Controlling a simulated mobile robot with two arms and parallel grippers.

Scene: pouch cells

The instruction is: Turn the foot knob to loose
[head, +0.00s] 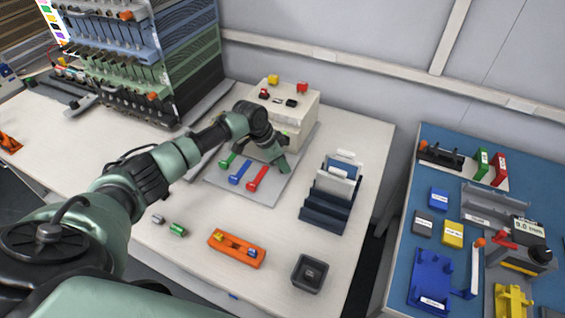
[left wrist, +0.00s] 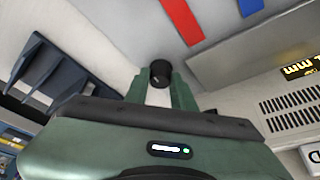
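A small black round knob (left wrist: 160,73) shows in the left wrist view, low against the pale box or plate. I take it to be the foot knob; my gripper hides it in the head view. My left gripper (head: 284,167) points down at the front right foot of the cream box (head: 292,108). In the left wrist view its two green fingers (left wrist: 160,88) stand one on each side of the knob, very close to it. I cannot tell whether they touch it. My right gripper is in neither view.
Green, blue (head: 239,172) and red (head: 257,178) handles lie left of the gripper on a grey plate (head: 220,180). A dark stepped rack (head: 325,215) stands to the right. An orange tray (head: 237,249) and dark cup (head: 309,274) sit in front, with clear table between.

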